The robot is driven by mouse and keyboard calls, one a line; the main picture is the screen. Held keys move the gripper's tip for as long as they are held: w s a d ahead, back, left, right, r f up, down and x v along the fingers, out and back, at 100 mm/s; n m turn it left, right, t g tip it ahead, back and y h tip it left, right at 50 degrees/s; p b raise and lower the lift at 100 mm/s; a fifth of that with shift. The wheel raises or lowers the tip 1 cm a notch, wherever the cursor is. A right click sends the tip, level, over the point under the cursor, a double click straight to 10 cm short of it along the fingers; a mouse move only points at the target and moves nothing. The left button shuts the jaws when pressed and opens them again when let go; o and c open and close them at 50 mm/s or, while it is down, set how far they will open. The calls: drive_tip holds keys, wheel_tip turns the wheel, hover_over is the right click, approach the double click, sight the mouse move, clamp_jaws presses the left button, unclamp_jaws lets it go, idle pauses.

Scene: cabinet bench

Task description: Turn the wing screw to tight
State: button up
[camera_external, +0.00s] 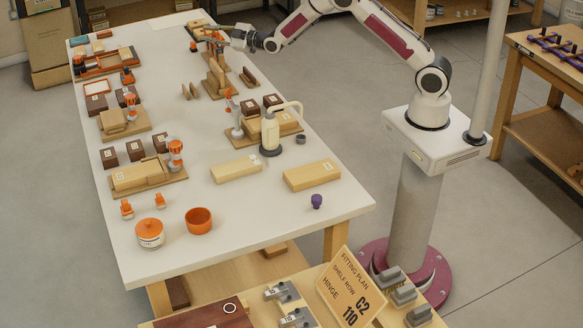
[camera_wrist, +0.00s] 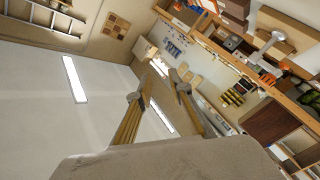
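My gripper (camera_external: 229,37) is at the far end of the white table (camera_external: 275,190), beside a wooden fixture with orange parts (camera_external: 213,38). In the wrist view, the two fingers of my gripper (camera_wrist: 171,70) stand apart with nothing visible between them. I cannot make out a wing screw for certain; the orange parts by my gripper are too small and partly overlapped. Other orange clamp-like parts stand on wooden blocks, such as the orange clamp (camera_external: 175,153) at the near left. The wrist view shows walls and shelves, tilted, and no screw close up.
A wooden stepped stand (camera_external: 216,78) is close below the fixture. The near right corner is mostly clear around a small purple knob (camera_external: 316,201).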

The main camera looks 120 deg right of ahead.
drive_tip(key=r+n+t, duration=0.1)
drive_tip(key=n+t, duration=0.1)
drive_tip(key=n, duration=0.1)
drive_tip(key=m+g+y, duration=0.4)
drive_tip(key=m+y, duration=1.7)
drive_tip(key=m, duration=1.1)
approach(228, 94)
drive_tip(key=w, duration=0.1)
drive_tip(key=shift+w+a+r, duration=0.1)
drive_tip(key=shift+a+r, duration=0.15)
drive_tip(key=shift+a, duration=0.1)
drive_tip(key=shift+w, duration=0.1)
drive_tip(key=shift+x, duration=3.85)
